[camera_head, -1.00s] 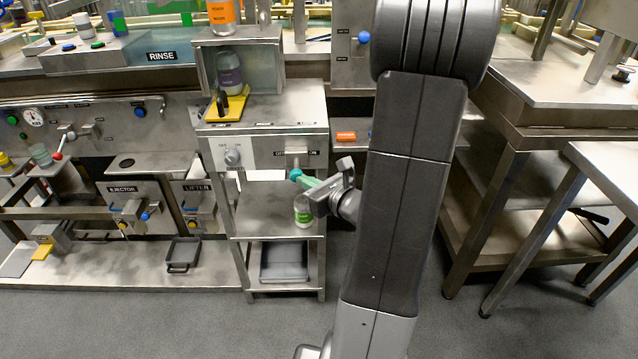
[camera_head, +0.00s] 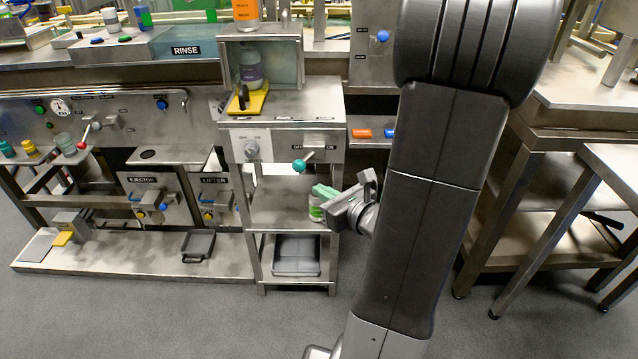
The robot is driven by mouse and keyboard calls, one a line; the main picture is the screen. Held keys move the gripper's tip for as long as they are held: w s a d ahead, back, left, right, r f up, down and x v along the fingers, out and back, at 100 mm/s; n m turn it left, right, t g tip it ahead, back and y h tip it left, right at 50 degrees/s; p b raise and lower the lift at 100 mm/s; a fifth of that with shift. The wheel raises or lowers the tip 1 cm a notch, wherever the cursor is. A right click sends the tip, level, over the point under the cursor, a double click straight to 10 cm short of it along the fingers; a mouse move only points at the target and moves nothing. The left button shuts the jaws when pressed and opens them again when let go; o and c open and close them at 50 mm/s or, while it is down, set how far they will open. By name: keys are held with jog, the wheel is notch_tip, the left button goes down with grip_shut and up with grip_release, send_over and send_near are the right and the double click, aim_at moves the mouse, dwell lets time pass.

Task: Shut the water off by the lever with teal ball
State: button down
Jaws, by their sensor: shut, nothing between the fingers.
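The lever with the teal ball (camera_head: 299,166) hangs from the front panel (camera_head: 280,147) of the steel stand, between the printed words OFF and ON. Its arm slants down and to the left, so the ball is below the word OFF. My gripper (camera_head: 318,189), with green fingers, is shut and empty. It is below and to the right of the ball, with a visible gap between them. It shows in front of the stand's middle shelf and partly covers a white and green bottle (camera_head: 316,208).
A grey knob (camera_head: 251,149) is on the same panel, left of the lever. A grey tray (camera_head: 296,256) lies on the lower shelf. Orange and blue items sit on a shelf to the right.

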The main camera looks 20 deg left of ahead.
jog(key=s+d+r, duration=0.1)
jog(key=s+d, duration=0.1)
jog(key=s, duration=0.3)
jog(key=shift+s+d+p, duration=0.15)
jog(key=shift+d+p, duration=0.15)
jog(key=shift+a+r, duration=0.1)
